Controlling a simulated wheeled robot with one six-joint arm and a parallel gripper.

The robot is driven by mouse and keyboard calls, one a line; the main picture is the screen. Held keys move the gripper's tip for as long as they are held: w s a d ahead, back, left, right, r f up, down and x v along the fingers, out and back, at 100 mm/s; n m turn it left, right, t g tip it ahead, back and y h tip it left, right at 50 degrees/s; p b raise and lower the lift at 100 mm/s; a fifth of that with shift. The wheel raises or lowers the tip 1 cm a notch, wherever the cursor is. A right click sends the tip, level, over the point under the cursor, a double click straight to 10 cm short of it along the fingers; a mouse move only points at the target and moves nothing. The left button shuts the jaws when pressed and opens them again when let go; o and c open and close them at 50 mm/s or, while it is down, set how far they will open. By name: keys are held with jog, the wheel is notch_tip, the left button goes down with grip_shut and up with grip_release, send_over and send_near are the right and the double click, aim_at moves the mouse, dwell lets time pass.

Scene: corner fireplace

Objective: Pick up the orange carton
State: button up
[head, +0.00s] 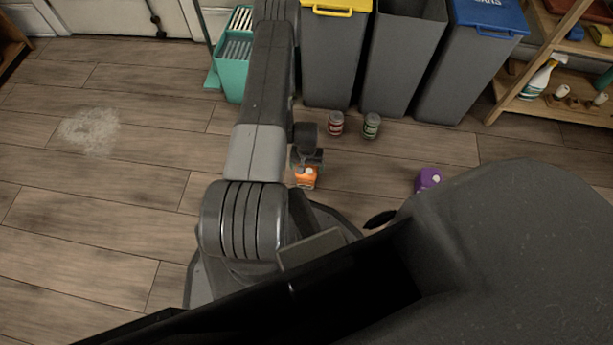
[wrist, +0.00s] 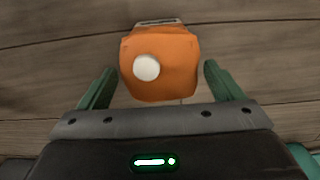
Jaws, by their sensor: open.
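The orange carton (head: 307,178) stands on the wooden floor just beyond my base in the head view, partly hidden by my arm. In the wrist view the carton (wrist: 165,62) shows its orange top with a round white cap, below my gripper. My gripper (wrist: 160,80) is open, with one green finger on each side of the carton and a gap on both sides. In the head view my gripper (head: 308,158) is over the carton, and its fingers are too small to make out.
A red can (head: 336,124) and a green can (head: 371,126) stand beyond the carton, before several grey bins (head: 334,65). A purple carton (head: 428,180) is to the right. A teal bucket (head: 236,75) stands behind my arm. The floor at left is clear but for a pale stain (head: 89,130).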

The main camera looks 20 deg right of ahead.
aim_at(305, 181)
notch_tip(305, 181, down, 4)
jog(key=shift+s+r+b, duration=0.1)
jog(key=shift+r+b, duration=0.05)
jog(key=shift+b, duration=0.35)
jog(key=shift+r, duration=0.1)
jog(key=c, duration=1.1)
